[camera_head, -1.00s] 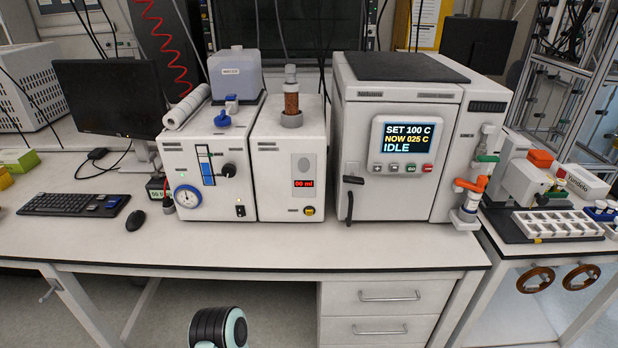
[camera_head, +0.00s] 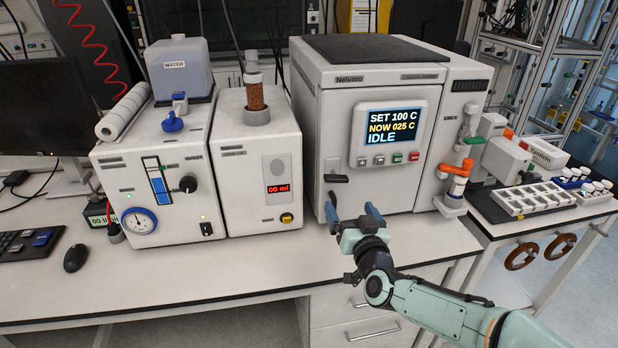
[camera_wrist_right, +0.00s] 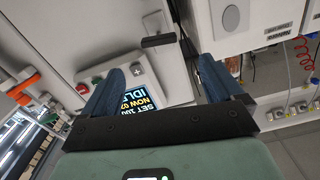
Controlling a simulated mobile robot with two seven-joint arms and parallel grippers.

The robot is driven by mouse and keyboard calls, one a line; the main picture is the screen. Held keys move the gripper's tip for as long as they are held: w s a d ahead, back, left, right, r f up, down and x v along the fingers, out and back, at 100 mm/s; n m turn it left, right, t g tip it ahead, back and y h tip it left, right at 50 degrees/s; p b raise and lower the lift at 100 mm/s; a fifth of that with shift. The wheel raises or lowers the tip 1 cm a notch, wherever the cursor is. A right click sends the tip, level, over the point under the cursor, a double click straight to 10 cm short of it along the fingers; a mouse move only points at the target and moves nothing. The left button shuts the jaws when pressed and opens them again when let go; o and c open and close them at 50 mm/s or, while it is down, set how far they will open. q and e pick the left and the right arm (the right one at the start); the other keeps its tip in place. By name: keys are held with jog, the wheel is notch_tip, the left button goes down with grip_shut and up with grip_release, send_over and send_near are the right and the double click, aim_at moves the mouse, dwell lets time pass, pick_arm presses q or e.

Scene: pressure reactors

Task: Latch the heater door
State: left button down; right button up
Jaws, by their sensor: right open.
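The heater (camera_head: 365,80) is a white box with a dark top and a screen reading SET 100 C, NOW 025 C, IDLE. Its door (camera_head: 338,135) looks flush with the body. A small black latch lever (camera_head: 336,178) lies roughly level at the door's lower left; a dark bar (camera_wrist_right: 158,40) shows at it in the right wrist view. My right gripper (camera_head: 352,214) is open and empty, in front of the door's lower left, below the lever. Its blue fingers partly hide the dark vertical handle. In the wrist view the fingers (camera_wrist_right: 163,82) are apart, facing the door. My left gripper is out of view.
The bench front (camera_head: 250,270) is clear.

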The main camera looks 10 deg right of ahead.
aim_at(338, 181)
jog(key=w+p, duration=0.4)
jog(key=w, duration=0.9)
jog(key=shift+a+r, duration=0.1)
jog(key=c, duration=1)
